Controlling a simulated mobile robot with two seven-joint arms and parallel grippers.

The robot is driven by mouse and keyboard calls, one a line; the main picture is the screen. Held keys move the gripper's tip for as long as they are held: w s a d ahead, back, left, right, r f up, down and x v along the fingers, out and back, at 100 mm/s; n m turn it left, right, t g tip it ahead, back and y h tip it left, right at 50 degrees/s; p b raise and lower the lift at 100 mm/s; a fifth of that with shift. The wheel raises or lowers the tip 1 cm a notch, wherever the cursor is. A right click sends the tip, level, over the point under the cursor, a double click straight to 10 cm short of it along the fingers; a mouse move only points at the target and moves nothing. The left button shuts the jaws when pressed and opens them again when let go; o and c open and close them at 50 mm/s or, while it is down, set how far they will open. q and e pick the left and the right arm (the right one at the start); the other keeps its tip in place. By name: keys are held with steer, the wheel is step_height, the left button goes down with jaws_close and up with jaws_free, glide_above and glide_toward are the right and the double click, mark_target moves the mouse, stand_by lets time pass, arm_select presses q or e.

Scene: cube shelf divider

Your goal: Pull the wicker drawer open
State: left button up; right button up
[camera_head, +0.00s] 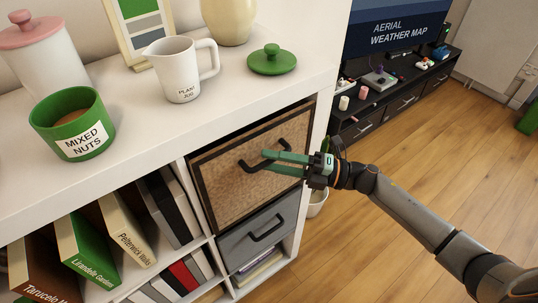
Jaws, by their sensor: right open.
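The wicker drawer (230,190) has a tan woven front with a dark frame and a dark bar handle (250,168). It sits in the upper right cube of the white shelf (215,120), its front about level with the shelf's face. My right gripper (270,162) comes in from the right with its green fingers at the handle. The fingers are open, one above the other, with the handle's right part near or between them. I cannot tell whether they touch it. My left gripper is not in view.
A grey drawer (255,238) with its own handle is directly below. A jug (180,72), a green lid (272,60) and a green mixed nuts pot (74,125) stand on the shelf top. Books (90,250) fill the cubes at left. Wooden floor (350,250) is open at right.

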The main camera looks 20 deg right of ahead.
steer(key=shift+w+a, duration=0.25)
steer(key=shift+a, duration=0.25)
jaws_close()
stand_by(1.2)
